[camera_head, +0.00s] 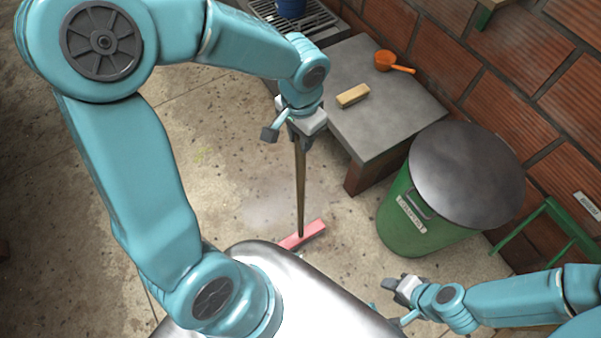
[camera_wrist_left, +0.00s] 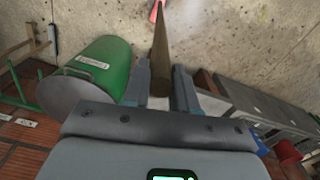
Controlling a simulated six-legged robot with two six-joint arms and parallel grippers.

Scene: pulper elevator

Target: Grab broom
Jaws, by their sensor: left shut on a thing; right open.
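The broom has a long brown wooden handle (camera_head: 300,190) and a pink-red head (camera_head: 303,236) resting on or just above the floor. The handle stands roughly upright below my left gripper (camera_head: 299,138), which is shut on its upper part. In the left wrist view the handle (camera_wrist_left: 159,65) runs between the two fingers (camera_wrist_left: 160,85) and away to the pink head (camera_wrist_left: 155,10). My right gripper (camera_head: 398,290) is open and empty at the lower right, in front of the green bin.
A green bin (camera_head: 405,225) with a grey lid (camera_head: 467,175) stands right of the broom. A grey bench (camera_head: 390,115) holds a wooden-backed brush (camera_head: 352,96) and an orange scoop (camera_head: 385,61). A green metal frame (camera_head: 550,215) stands by the brick wall. Floor to the left is clear.

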